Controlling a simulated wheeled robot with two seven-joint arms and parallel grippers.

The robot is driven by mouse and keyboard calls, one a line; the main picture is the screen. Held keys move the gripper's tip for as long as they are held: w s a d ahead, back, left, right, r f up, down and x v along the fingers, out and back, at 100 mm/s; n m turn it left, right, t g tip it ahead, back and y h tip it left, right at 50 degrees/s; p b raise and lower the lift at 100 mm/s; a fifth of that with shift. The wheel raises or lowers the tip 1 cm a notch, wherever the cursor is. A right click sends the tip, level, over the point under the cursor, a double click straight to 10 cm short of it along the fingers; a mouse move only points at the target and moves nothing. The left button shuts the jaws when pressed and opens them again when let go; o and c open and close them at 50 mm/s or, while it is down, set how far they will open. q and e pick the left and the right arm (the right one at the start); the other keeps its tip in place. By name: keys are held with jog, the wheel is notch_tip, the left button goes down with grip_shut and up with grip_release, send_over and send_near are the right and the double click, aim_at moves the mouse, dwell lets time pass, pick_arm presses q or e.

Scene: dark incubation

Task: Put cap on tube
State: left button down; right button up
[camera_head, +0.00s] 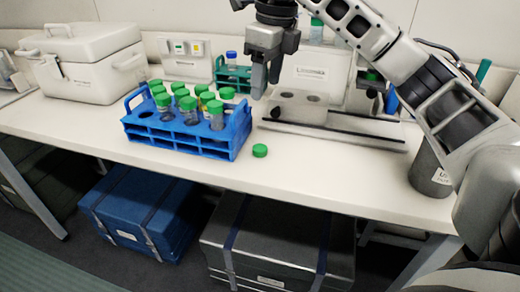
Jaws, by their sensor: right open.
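A loose green cap (260,150) lies on the white bench just right of the blue tube rack (190,143). The rack holds several clear tubes with green caps, among them a front tube (216,118) near its right end. My right gripper (266,88) points down above the bench, behind and above the loose cap and right of the rack. It is open, with nothing visible between its fingers. My left gripper is not in view.
A grey block with two wells (298,106) stands right of my right gripper. A green rack (234,76) is behind the blue one. A white cooler box (85,62) is at the back left. A dark grey cylinder (430,170) stands on the right. The front bench strip is clear.

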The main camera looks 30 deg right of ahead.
send_over(260, 148)
notch_tip(260, 148, down, 10)
jog(key=shift+d+f+b, duration=0.1)
jog(key=shift+d+b, duration=0.05)
jog(key=shift+b, duration=0.2)
jog(key=f, duration=0.4)
jog(key=shift+s+f, duration=0.1)
jog(key=shift+s, duration=0.1)
jog(key=shift+w+f, duration=0.1)
jog(key=shift+f, duration=0.45)
jog(key=c, duration=1.1)
